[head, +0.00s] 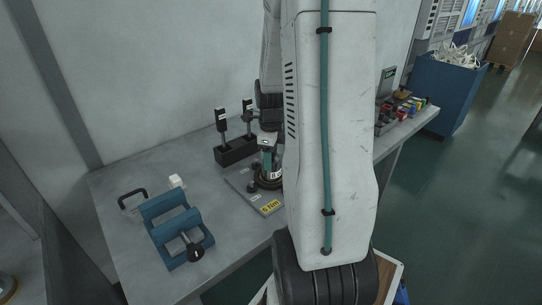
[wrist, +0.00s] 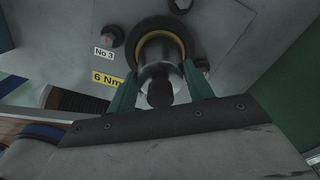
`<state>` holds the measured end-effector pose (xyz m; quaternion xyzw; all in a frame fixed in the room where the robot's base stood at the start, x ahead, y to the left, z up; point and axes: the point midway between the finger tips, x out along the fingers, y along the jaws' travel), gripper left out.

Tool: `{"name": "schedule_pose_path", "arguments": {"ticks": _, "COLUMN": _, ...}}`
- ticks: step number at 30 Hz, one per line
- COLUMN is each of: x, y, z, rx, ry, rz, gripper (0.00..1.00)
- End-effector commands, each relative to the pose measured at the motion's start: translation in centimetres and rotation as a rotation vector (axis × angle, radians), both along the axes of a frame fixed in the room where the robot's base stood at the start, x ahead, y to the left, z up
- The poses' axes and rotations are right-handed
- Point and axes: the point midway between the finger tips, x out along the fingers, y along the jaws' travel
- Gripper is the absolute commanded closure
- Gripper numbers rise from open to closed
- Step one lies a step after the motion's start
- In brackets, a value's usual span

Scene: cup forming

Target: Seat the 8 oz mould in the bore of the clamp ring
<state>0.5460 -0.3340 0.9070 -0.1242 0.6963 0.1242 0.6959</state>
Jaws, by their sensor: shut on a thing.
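The 8 oz mould (wrist: 158,70) is a steel cylinder with a dark knob at its near end, seen in the wrist view. My gripper (wrist: 159,78) has its two green fingers shut on it, one on each side. Just beyond the mould is the dark clamp ring (wrist: 160,21) with a brass-coloured inner edge. The mould overlaps the bore in this view; how deep it sits, I cannot tell. In the head view my gripper (head: 268,160) is above the clamp ring (head: 265,186), partly hidden by my arm.
The grey base plate (head: 240,186) carries bolts, a "No 3" label and a yellow "6 Nm" label (head: 270,207). A black holder (head: 236,152) with upright tools stands behind it. A blue cradle (head: 170,225) stands left on the bench. Bare bench lies between cradle and plate.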

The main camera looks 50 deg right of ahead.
Motion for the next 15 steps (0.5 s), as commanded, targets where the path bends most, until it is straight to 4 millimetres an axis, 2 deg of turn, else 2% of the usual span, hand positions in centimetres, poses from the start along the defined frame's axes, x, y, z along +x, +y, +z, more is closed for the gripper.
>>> {"name": "schedule_pose_path", "arguments": {"ticks": 8, "x": 0.04, "y": -0.02, "z": -0.11, "rx": -0.001, "ry": 0.000, "rz": 0.000, "gripper": 1.00}}
{"name": "schedule_pose_path", "arguments": {"ticks": 9, "x": 0.01, "y": 0.01, "z": -0.22, "rx": 0.000, "ry": 0.000, "rz": 0.000, "gripper": 0.46}}
{"name": "schedule_pose_path", "arguments": {"ticks": 11, "x": 0.02, "y": 0.01, "z": -0.18, "rx": 0.000, "ry": 0.000, "rz": 0.000, "gripper": 0.29}}
{"name": "schedule_pose_path", "arguments": {"ticks": 15, "x": 0.01, "y": 0.00, "z": -0.17, "rx": 0.000, "ry": 0.000, "rz": 0.000, "gripper": 0.27}}
